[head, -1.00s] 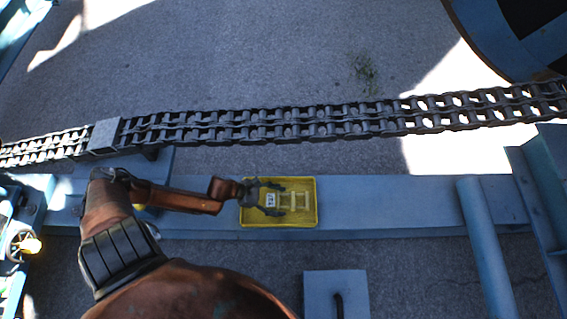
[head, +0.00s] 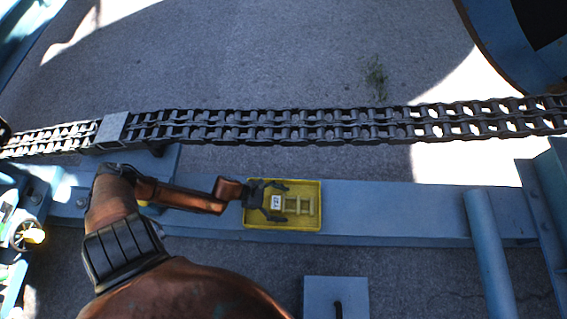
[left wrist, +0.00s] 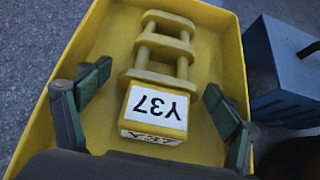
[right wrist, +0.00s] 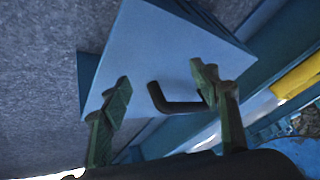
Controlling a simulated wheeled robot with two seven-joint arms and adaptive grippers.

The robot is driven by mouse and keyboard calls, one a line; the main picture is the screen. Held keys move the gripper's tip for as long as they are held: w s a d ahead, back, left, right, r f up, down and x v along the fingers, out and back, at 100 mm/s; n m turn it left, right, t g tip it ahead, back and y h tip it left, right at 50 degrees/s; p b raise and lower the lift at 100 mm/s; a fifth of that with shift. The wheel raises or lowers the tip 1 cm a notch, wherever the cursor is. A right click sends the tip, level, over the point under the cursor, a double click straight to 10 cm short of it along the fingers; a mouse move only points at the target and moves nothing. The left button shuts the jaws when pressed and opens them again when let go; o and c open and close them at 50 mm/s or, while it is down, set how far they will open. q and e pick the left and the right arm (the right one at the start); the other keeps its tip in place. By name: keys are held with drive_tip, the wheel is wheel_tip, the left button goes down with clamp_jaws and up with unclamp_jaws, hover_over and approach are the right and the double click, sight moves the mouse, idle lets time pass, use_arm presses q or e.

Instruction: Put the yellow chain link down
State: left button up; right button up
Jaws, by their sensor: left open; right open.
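The yellow chain link (left wrist: 160,72), with a white label reading Y37 on its block end, lies in the yellow tray (left wrist: 213,18). In the head view the link (head: 302,206) shows inside the tray (head: 283,226) on the blue beam. My left gripper (left wrist: 150,92) is open, with one finger on each side of the labelled block and a visible gap to each. In the head view the left gripper (head: 282,203) is over the tray. My right gripper (right wrist: 160,95) is open, with its fingers in front of a blue box with a dark bent handle (right wrist: 172,100).
The grey chain (head: 280,127) runs across the back above the ground. The blue beam (head: 390,211) under the tray is bare to its right. A blue post (head: 485,245) stands at the right. The blue box (head: 335,293) is in front of the beam.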

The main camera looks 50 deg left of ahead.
use_arm(q)
drive_tip(key=shift+s+a+r+p, duration=0.2)
drive_tip(key=shift+r+p, duration=0.1)
drive_tip(key=shift+r, duration=0.1)
use_arm(e)
drive_tip(key=shift+r, duration=0.4)
use_arm(q)
drive_tip(key=shift+p+v, duration=0.65)
drive_tip(key=shift+v, duration=0.4)
use_arm(e)
drive_tip(key=shift+s+a+r+g, duration=0.1)
drive_tip(key=shift+r+g, duration=0.15)
drive_tip(key=shift+r, duration=0.35)
drive_tip(key=shift+s+a+r+g, duration=0.1)
drive_tip(key=shift+r+g, duration=0.15)
drive_tip(key=shift+r, duration=0.3)
use_arm(q)
drive_tip(key=p+v, duration=0.4)
drive_tip(key=v, duration=0.5)
drive_tip(key=shift+p, duration=0.35)
use_arm(e)
drive_tip(key=s+d+r+g+h, duration=0.1)
drive_tip(key=s+d+r+g, duration=0.3)
drive_tip(key=s+d+r, duration=0.2)
drive_tip(key=shift+s+r+h, duration=0.4)
drive_tip(key=shift+s+r, duration=0.45)
drive_tip(key=shift+s, duration=0.1)
use_arm(q)
drive_tip(key=shift+s+r, duration=0.1)
